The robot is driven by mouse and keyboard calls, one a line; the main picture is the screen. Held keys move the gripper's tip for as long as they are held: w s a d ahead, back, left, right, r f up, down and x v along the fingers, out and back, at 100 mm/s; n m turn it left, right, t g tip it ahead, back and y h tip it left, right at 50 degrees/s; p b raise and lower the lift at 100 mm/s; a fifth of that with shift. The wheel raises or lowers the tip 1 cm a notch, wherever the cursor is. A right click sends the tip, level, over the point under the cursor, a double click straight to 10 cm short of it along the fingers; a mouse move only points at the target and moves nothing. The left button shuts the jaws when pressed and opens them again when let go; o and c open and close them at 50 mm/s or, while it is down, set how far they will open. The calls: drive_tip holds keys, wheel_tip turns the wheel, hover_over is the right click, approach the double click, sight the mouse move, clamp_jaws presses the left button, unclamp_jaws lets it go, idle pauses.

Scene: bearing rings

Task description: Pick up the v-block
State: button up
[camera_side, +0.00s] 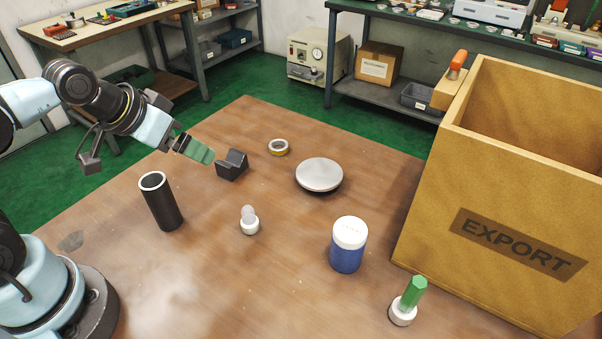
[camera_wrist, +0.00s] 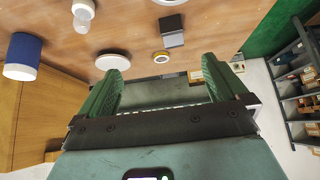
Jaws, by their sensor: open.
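The v-block is a dark grey block with a notched top (camera_side: 232,165). It stands on the brown table, and in the wrist view it shows as a dark block (camera_wrist: 172,30) beyond the fingertips, near the top middle. My gripper (camera_side: 208,155) has green fingers and is up and to the left of the v-block in the side view, apart from it. In the wrist view my gripper (camera_wrist: 160,66) is open, with nothing between its two fingers.
A black tube (camera_side: 161,201), a small white-based knob (camera_side: 249,221) and a blue jar (camera_side: 347,248) stand nearer. A large EXPORT box (camera_side: 510,190) fills the right side.

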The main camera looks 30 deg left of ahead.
drive_tip(key=w+d+f+m+g+y, duration=0.3)
drive_tip(key=w+m+y, duration=0.45)
drive_tip(key=m, duration=0.75)
drive_tip(key=m+y, duration=0.5)
drive_tip(key=m, duration=0.1)
approach(228, 158)
drive_tip(key=shift+s+d+r+h, duration=0.1)
drive_tip(key=shift+d+r+h, duration=0.15)
drive_tip(key=shift+d+r, duration=0.45)
drive_tip(key=shift+s+d+f+m, duration=0.2)
drive_tip(key=shift+d+f+m, duration=0.1)
drive_tip(key=shift+f+m, duration=0.1)
drive_tip(key=shift+y, duration=0.4)
drive_tip(key=x, duration=1.2)
drive_tip(key=shift+r, duration=0.15)
drive_tip(key=shift+c, duration=0.5)
drive_tip(key=c, duration=1.4)
